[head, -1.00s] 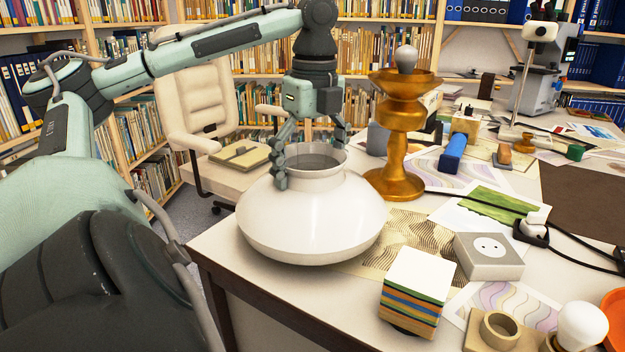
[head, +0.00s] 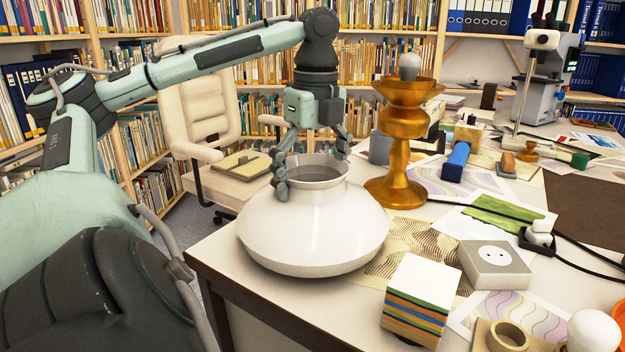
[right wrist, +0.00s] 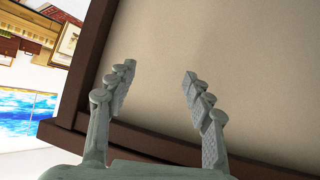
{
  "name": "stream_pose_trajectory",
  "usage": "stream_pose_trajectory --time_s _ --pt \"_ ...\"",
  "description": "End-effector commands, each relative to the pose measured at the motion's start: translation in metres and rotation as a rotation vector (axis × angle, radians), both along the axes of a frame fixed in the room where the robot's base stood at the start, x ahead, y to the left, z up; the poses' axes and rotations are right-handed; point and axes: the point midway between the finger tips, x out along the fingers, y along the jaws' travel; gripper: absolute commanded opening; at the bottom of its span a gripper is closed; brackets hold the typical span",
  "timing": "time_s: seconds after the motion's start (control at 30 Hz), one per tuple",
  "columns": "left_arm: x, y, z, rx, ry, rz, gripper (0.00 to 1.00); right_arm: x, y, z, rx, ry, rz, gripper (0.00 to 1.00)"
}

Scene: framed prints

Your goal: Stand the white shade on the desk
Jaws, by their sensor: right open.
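The white shade (head: 313,230) is a wide, round, glossy body with a short open neck, upright at the left end of the desk (head: 232,262). My left gripper (head: 312,168) comes down from above with its fingers at opposite sides of the neck, shut on it. I cannot tell whether the shade's underside touches the desk. My right gripper (right wrist: 155,90) shows only in the right wrist view, open and empty, in front of a beige surface with a dark brown border.
A gold stand (head: 400,135) with a bulb is close on the shade's right. A striped block (head: 420,298), a grey socket box (head: 493,262) and a patterned sheet (head: 405,248) lie in front and right. A cream chair (head: 215,125) stands behind the desk's left edge.

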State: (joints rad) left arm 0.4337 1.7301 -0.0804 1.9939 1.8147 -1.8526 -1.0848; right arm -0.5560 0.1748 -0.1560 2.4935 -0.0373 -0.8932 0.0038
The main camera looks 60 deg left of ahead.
Motion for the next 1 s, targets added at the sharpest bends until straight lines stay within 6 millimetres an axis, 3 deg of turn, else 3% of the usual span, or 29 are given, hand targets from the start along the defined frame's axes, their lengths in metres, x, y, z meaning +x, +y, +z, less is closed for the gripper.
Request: stream_pose_trajectory --time_s 0.47,0.67,1.0 --pt "0.000 0.000 0.003 0.000 0.000 0.000 1.00 -0.002 -0.001 -0.001 -0.004 0.015 -0.003 0.52" --pt "0.000 0.000 0.013 0.000 -0.001 0.000 1.00 -0.022 -0.027 -0.024 -0.064 0.168 -0.049 0.52" --pt "0.000 -0.001 0.036 0.001 0.001 0.000 1.00 -0.078 -0.079 -0.060 -0.169 0.487 -0.152 0.52"
